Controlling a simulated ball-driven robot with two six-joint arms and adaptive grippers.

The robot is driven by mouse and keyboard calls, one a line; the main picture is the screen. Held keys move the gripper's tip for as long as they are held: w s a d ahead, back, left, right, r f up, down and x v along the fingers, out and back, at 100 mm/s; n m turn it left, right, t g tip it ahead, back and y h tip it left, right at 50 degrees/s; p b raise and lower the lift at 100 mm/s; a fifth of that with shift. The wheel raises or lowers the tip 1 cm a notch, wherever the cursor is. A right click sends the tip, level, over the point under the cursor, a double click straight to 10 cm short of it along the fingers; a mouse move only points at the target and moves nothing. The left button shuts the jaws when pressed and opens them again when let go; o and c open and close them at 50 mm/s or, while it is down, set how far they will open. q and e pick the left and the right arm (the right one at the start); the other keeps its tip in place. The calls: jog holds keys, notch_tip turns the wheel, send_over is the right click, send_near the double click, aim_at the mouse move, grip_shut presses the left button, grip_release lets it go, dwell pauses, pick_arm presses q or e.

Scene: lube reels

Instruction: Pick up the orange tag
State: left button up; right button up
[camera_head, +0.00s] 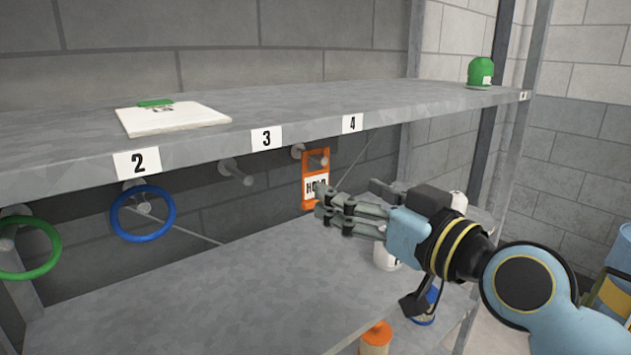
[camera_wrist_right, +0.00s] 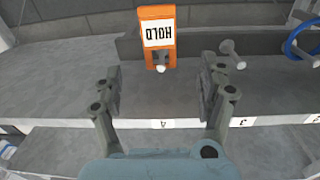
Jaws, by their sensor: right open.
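The orange tag (camera_head: 308,203) with a white HOLD label hangs on a peg under the upper shelf, near the number 4 label. It also shows upside down in the right wrist view (camera_wrist_right: 157,50), ahead of the fingers and between their lines. My right gripper (camera_head: 325,206) is beside the tag's lower part in the head view, and its fingers overlap the tag's edge there. In the right wrist view the gripper (camera_wrist_right: 160,85) is open and empty, with the tag beyond the fingertips. My left gripper is not in view.
A blue ring (camera_head: 143,237) and a green ring (camera_head: 28,272) hang on pegs to the left. An empty peg (camera_head: 236,171) is under label 3. An orange-topped container (camera_head: 376,335) stands below.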

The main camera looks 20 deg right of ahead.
aim_at(315, 175)
jog(key=x, duration=0.4)
jog(key=shift+w, duration=0.1)
jog(key=p+x, duration=0.1)
jog(key=x, duration=0.4)
jog(key=shift+w+a+f+p, duration=0.15)
jog(key=shift+w+f+p, duration=0.05)
jog(key=shift+p, duration=0.2)
jog(key=shift+s, duration=0.1)
jog(key=c, duration=1)
jog(key=shift+c, duration=0.7)
jog(key=shift+r, duration=0.15)
grip_shut()
jog(key=shift+r+b, duration=0.15)
jog(key=shift+b, duration=0.15)
jog(key=b+v, duration=0.1)
jog(key=v, duration=1.7)
jog(key=shift+b, duration=0.3)
